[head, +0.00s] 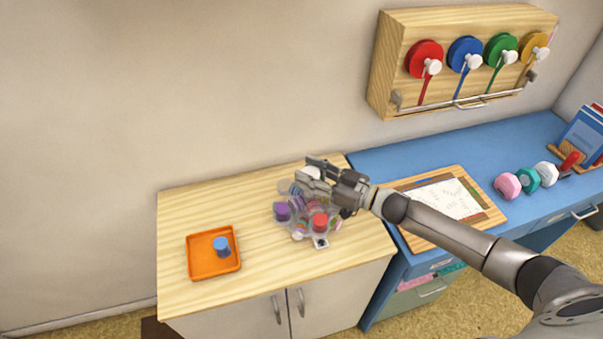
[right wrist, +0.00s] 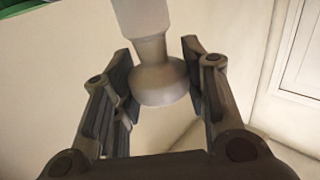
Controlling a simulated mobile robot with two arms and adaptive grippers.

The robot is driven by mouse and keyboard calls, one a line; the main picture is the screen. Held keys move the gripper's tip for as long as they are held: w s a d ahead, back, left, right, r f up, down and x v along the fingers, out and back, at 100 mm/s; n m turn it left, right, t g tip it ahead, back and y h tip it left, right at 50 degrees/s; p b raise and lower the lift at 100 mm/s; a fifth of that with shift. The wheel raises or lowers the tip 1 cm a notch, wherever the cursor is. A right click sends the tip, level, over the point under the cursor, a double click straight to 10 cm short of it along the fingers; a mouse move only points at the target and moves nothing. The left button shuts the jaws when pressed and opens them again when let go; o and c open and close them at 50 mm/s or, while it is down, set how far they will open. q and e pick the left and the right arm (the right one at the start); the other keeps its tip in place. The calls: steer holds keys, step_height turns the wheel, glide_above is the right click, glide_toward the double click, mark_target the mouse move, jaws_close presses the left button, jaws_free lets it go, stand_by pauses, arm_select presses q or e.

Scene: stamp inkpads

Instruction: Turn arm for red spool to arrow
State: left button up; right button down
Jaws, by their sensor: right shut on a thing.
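My right gripper (head: 314,176) is over the clear stand (head: 309,232) on the wooden cabinet top. In the right wrist view its fingers (right wrist: 163,85) are on either side of a pale knob (right wrist: 160,82) with a flared end, and it is shut on this knob. The knob also shows as a white top (head: 310,173) in the head view. The stand carries several coloured round pieces, with a red one (head: 319,220) at its front. A red spool (head: 424,58) with a white knob hangs on the wall rack. I cannot make out an arrow. My left gripper is out of view.
An orange tray (head: 203,266) with a blue piece (head: 221,246) is at the left. A wooden board (head: 411,188) with paper lies on the blue desk (head: 400,157). Blue, green and yellow spools hang beside the red one.

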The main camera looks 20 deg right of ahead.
stand_by(0.4)
steer(key=c, duration=0.9)
jaws_free()
steer(key=shift+o, duration=0.2)
steer(key=v, duration=1.2)
